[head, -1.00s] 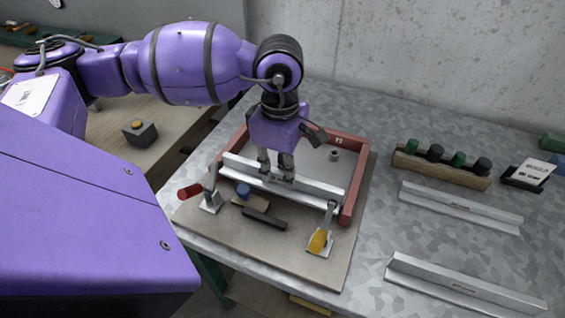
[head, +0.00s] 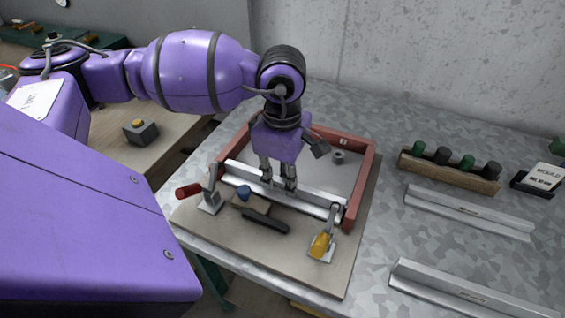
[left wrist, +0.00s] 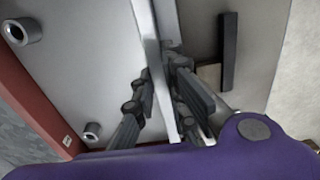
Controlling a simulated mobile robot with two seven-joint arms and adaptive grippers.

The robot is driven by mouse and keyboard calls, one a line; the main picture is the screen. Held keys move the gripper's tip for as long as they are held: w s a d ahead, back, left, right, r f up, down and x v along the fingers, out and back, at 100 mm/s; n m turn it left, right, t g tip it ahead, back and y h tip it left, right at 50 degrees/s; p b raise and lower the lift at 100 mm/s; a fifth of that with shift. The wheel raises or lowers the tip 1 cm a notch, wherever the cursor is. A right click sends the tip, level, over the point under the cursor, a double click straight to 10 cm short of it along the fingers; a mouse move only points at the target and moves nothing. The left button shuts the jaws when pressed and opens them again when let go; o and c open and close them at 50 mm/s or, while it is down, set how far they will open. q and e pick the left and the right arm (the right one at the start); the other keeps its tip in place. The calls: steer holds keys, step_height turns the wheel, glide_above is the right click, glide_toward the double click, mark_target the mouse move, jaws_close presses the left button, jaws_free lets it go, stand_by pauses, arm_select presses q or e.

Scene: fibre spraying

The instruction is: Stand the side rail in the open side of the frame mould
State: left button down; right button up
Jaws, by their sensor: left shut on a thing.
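The silver side rail (head: 318,203) lies along the near, open side of the red frame mould (head: 360,178). Its ends sit close to the ends of the mould's two side walls. It looks upright and low by the mould floor; I cannot tell whether it touches the floor. My left gripper (head: 278,185) points down and is shut on the rail near its middle. In the left wrist view the rail (left wrist: 153,40) runs between the fingers (left wrist: 160,98). My right gripper is out of view.
Two similar rails (head: 470,212) (head: 470,289) and a wooden knob rack (head: 450,172) lie right. Bench between is clear.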

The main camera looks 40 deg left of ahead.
arm_select(q)
steer(key=shift+f, duration=0.1)
steer(key=c, duration=1.7)
jaws_free()
